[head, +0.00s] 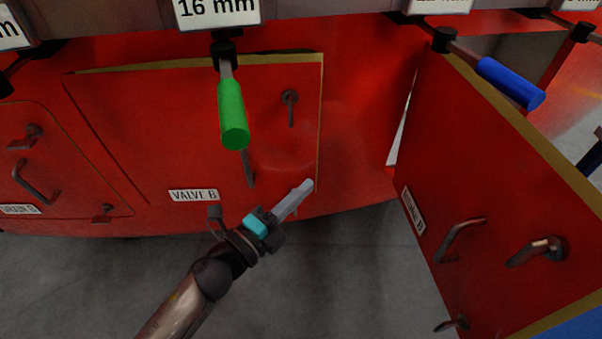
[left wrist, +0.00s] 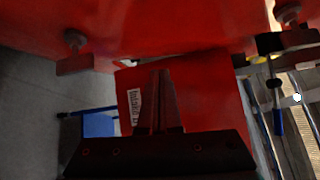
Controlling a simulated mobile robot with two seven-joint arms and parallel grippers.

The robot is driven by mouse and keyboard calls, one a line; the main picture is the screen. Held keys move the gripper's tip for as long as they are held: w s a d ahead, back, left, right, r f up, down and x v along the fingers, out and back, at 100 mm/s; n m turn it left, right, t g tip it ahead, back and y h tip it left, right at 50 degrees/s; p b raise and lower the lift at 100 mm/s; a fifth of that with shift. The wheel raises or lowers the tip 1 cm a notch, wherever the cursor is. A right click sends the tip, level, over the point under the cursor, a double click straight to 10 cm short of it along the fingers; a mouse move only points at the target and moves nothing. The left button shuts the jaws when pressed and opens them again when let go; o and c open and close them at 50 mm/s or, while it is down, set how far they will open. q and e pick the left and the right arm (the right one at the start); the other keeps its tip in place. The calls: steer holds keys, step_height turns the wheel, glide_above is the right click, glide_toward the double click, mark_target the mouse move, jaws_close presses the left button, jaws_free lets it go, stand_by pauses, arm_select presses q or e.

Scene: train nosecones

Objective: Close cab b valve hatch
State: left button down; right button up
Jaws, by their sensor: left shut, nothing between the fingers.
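The red valve B hatch (head: 160,120), labelled "VALVE B" (head: 194,195), is in the middle left of the head view. Its tan top and right edges show, so it seems slightly ajar; the exact gap is hard to tell. It has a dark turning handle (head: 290,98) at upper right. My left gripper (head: 310,185) is shut and empty, with its tips at the hatch's lower right corner; I cannot tell whether they touch. In the left wrist view the shut fingers (left wrist: 161,78) point toward red panels. My right gripper is not in view.
A green-handled tool (head: 233,115) hangs in front of the hatch under a "16 mm" sign (head: 217,10). Another red hatch (head: 490,180) stands wide open at right, with a blue-handled tool (head: 510,83) by its top. A closed smaller hatch (head: 50,160) is at left. Grey floor lies below.

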mark_target(314, 161)
arm_select(q)
steer(key=w, duration=0.4)
steer(key=shift+w+r+b, duration=0.1)
steer(key=shift+r+b, duration=0.05)
steer(key=shift+b, duration=0.15)
steer(key=shift+w, duration=0.2)
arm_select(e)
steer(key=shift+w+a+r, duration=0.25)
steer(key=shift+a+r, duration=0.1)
